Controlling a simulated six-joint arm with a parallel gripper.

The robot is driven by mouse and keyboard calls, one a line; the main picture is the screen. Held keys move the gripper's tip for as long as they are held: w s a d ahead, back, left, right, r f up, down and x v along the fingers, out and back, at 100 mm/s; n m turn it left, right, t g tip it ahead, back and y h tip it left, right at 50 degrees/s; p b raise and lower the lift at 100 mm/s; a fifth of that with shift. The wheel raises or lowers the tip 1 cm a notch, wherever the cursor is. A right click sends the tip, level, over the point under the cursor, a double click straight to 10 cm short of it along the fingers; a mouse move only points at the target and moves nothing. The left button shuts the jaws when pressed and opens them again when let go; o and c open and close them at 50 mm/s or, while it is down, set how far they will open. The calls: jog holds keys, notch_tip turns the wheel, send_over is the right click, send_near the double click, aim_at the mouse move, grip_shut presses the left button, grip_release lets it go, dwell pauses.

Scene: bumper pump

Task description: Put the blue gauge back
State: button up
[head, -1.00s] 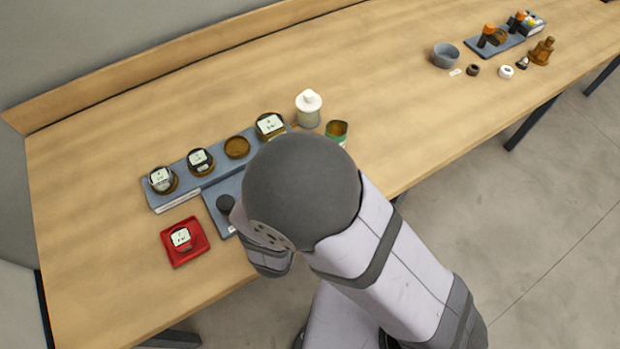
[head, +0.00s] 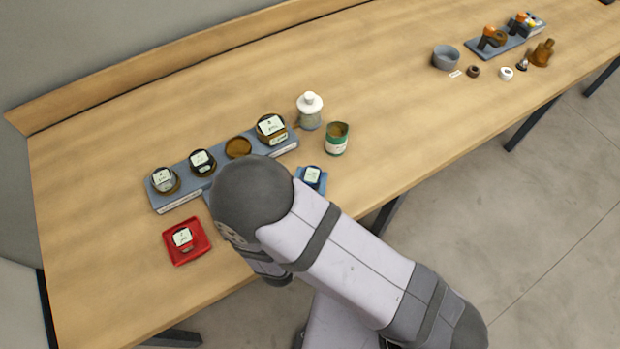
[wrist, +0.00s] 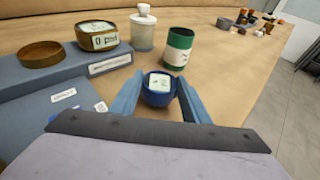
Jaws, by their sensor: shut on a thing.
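The blue gauge (wrist: 158,90), a round dark-blue cup with a pale label on its face, sits between the two blue-grey fingers of my gripper (wrist: 160,100) in the wrist view. The fingers are shut on it. In the head view the gauge (head: 312,176) shows just right of my arm, which hides most of the gripper. Whether it touches the surface below is unclear. The slate-blue rail (head: 178,200) behind holds three brown-rimmed gauges and one empty brown ring (head: 238,147). The ring also shows in the wrist view (wrist: 40,55), at the left.
A red tray (head: 172,253) with a gauge stands front left. A green can (head: 336,140) and a white-capped bottle (head: 310,112) stand beyond my gripper. A lower slate board (wrist: 52,108) lies before the rail. The table's middle right is clear; small parts lie far right.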

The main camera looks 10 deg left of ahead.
jog(key=shift+f, duration=0.35)
jog(key=shift+f, duration=0.15)
jog(key=o, duration=1.3)
jog(key=shift+c, duration=0.2)
jog(key=shift+r, duration=0.3)
jog(key=shift+s+f, duration=0.1)
jog(key=shift+s, duration=0.25)
jog(key=b+v, duration=0.2)
jog(key=v, duration=0.9)
jog(key=shift+s, duration=0.2)
